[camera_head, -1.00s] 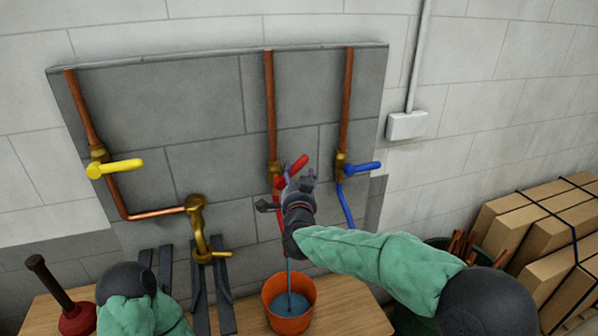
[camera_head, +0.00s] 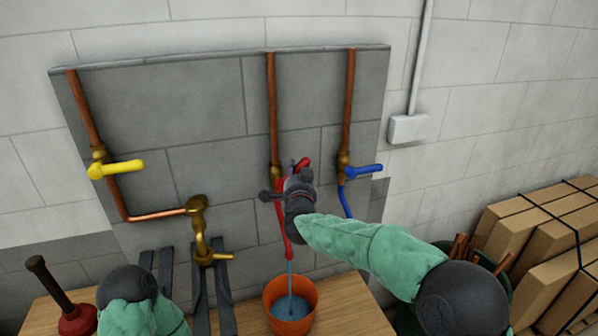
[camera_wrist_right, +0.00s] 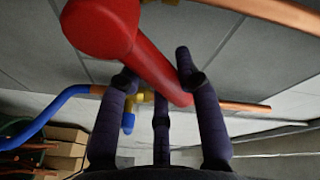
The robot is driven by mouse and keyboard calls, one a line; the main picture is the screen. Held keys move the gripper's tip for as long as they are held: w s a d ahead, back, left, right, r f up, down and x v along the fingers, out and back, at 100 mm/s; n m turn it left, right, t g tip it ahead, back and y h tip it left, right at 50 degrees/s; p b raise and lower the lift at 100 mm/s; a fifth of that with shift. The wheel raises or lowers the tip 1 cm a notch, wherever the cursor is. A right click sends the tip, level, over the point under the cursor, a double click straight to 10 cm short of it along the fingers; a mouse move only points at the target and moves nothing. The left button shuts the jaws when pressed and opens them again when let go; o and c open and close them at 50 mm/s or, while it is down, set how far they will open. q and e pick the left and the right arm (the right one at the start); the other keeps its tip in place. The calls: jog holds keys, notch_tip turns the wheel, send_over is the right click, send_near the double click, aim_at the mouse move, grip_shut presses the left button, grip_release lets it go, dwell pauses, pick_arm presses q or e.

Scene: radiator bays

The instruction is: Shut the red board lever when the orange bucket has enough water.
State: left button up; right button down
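The red board lever (camera_head: 303,162) sits on the middle copper pipe's valve, partly hidden by my right gripper (camera_head: 296,172). In the right wrist view the lever (camera_wrist_right: 150,66) slants between the spread fingers of my right gripper (camera_wrist_right: 158,75). The fingers look open around it; I cannot tell whether they touch it. A stream of water falls from the red spout (camera_head: 285,235) into the orange bucket (camera_head: 291,326) on the wooden table. Blue water (camera_head: 291,308) stands in the bucket below the rim. My left gripper is not visible; only part of that arm shows at lower left.
A blue lever (camera_head: 364,171) is close to the right, and a yellow lever (camera_head: 117,168) is at far left. A brass tap (camera_head: 204,250) stands left of the spout. A plunger (camera_head: 76,318) and cardboard boxes (camera_head: 535,230) flank the area.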

jog(key=shift+d+f+m, duration=0.1)
jog(key=shift+f+m, duration=0.05)
jog(key=shift+m, duration=0.15)
jog(key=shift+w+d+f+m+g+y+b, duration=0.15)
jog(key=shift+f+m+g+b, duration=0.2)
jog(key=shift+f+m, duration=0.55)
jog(key=shift+d+f+m+g+y+b, duration=0.2)
jog(key=shift+f+m+g, duration=0.25)
jog(key=shift+m, duration=0.85)
jog(key=shift+w+d+f+m+g+y+b, duration=0.15)
jog(key=shift+f+m+g+b, duration=0.15)
jog(key=shift+f+m, duration=0.65)
jog(key=shift+s+m, duration=0.1)
jog(key=shift+m, duration=0.15)
jog(key=c, duration=0.8)
grip_release()
jog(key=shift+c, duration=0.2)
jog(key=shift+r, duration=0.1)
jog(key=v, duration=1.2)
